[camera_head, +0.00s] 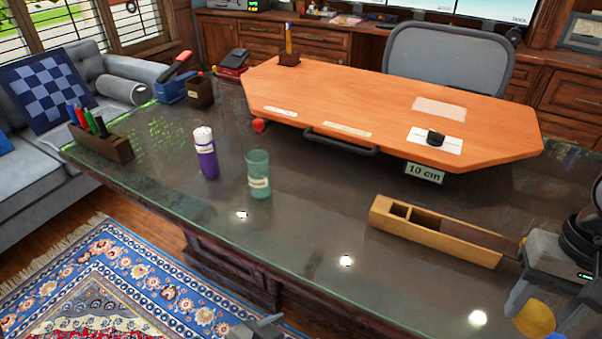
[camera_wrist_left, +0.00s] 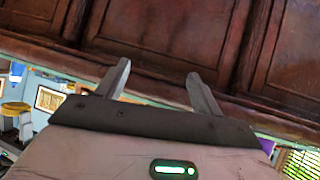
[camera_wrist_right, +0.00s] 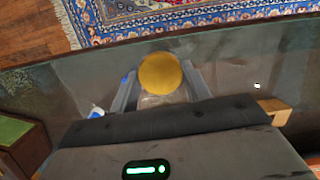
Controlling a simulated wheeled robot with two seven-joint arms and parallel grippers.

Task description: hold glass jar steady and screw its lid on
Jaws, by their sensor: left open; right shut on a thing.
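My right gripper (camera_wrist_right: 160,80) is shut on what looks like a clear glass jar (camera_wrist_right: 163,102). A round yellow lid (camera_wrist_right: 160,73) shows above the clear body, between the fingertips. I cannot tell whether the lid is seated or threaded. In the head view the yellow lid (camera_head: 535,318) shows at the bottom right, between my right gripper's fingers (camera_head: 543,308); the jar body is not clear there. My left gripper (camera_wrist_left: 158,80) is open and empty, facing dark wooden panels. A bit of it (camera_head: 258,330) shows at the head view's bottom edge.
A teal tumbler (camera_head: 259,175) and a purple bottle (camera_head: 207,158) stand on the dark desk (camera_head: 300,225). A wooden compartment tray (camera_head: 440,233) lies left of my right gripper. An orange raised board (camera_head: 370,105) is at the back. The desk's front middle is clear.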

